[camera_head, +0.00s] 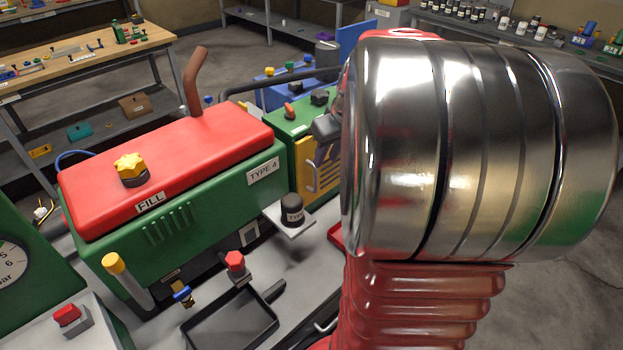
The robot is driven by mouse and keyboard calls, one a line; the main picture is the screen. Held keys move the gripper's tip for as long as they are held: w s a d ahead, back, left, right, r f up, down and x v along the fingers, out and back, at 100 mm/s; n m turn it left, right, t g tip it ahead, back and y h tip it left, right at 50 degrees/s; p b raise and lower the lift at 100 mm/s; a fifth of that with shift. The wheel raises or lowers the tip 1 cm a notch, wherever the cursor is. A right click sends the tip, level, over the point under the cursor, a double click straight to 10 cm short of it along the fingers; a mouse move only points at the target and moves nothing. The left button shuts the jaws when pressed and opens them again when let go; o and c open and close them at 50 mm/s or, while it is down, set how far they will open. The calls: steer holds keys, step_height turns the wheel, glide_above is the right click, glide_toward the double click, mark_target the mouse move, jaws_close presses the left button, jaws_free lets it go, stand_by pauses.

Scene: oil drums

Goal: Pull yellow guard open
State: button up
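The yellow guard (322,176) is a slatted panel on the front of a green machine block (292,129), near the middle of the view. A pale upright handle shows at its left side. The guard appears closed against the block. My large metallic arm link covers its right part. A dark grey piece (327,126) sticks out at the left edge of my arm, just above the guard, and seems to be part of my gripper. Its fingertips are hidden behind the arm, so I cannot tell whether it is open or touching the guard.
A green engine with a red tank (165,165) and yellow filler cap (131,168) stands at left. A black tray (232,322) lies in front. A wooden workbench (75,50) stands behind.

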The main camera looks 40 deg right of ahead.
mark_target(316, 178)
steer(key=x, duration=1.3)
steer(key=shift+f, duration=0.4)
steer(key=shift+c, duration=0.3)
jaws_close()
